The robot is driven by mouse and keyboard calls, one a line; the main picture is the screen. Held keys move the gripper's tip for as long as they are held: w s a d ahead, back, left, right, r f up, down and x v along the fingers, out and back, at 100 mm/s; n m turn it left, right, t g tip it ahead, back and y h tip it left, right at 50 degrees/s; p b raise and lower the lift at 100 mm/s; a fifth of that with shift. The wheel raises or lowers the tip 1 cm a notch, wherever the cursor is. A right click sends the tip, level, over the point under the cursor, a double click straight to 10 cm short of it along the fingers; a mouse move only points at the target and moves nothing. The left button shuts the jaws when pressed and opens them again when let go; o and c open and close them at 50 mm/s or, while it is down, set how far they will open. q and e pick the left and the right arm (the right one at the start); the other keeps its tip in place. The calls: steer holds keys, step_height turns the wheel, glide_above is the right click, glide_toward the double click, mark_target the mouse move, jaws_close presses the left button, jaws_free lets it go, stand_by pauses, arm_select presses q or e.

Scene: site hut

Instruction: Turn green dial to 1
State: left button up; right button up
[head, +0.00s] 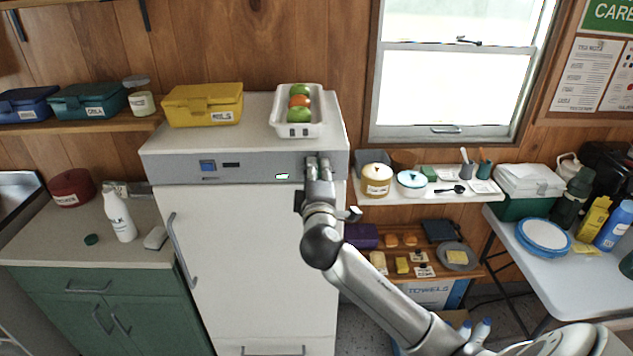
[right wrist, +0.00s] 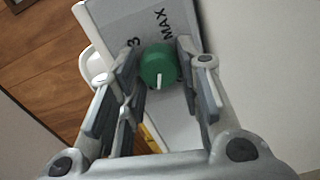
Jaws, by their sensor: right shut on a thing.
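The green dial (right wrist: 158,64) sits on the grey control panel (head: 255,170) of the white fridge (head: 255,250). My right gripper (head: 318,164) is at the right part of this panel and hides the dial in the head view. In the right wrist view my right gripper (right wrist: 158,74) has its fingers on both sides of the dial, shut on it. The dial's white pointer line points down in that picture. The marks "3" and "MAX" show above the dial; a "1" does not show. My left gripper is not in view.
A white tray (head: 273,128) with green and orange fruit and a yellow box (head: 203,104) stand on the fridge top. The panel also has a blue button (head: 208,166) and a small green-lit display (head: 282,176). A shelf (head: 425,196) with jars is at right.

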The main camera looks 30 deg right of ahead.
steer(key=shift+f+m, duration=0.1)
steer(key=shift+m, duration=0.4)
steer(key=shift+b, duration=0.3)
steer(key=o, duration=1)
steer(key=v, duration=1.2)
